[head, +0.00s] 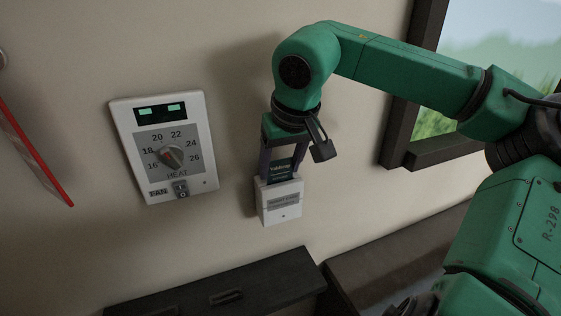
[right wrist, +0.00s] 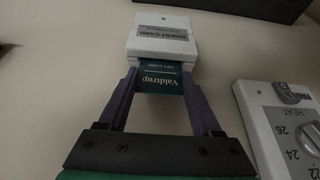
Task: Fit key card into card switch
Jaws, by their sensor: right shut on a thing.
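The key card is dark teal with light "Valdrup" lettering, and it shows in the head view (head: 281,172) and the right wrist view (right wrist: 161,79). The white card switch (head: 282,208) is fixed to the wall; its grey label reads "INSERT CARD" in the right wrist view (right wrist: 162,35). My right gripper (head: 281,166) is shut on the card, with one purple finger at each side edge, just above the switch. The card's lower edge meets the switch's top and is hidden there; how deep it sits I cannot tell. My left gripper is out of view.
A white thermostat (head: 166,147) with a dial is on the wall left of the switch. A dark ledge (head: 220,290) lies below. A window frame (head: 408,100) stands at right, and a red-edged panel (head: 35,150) at far left.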

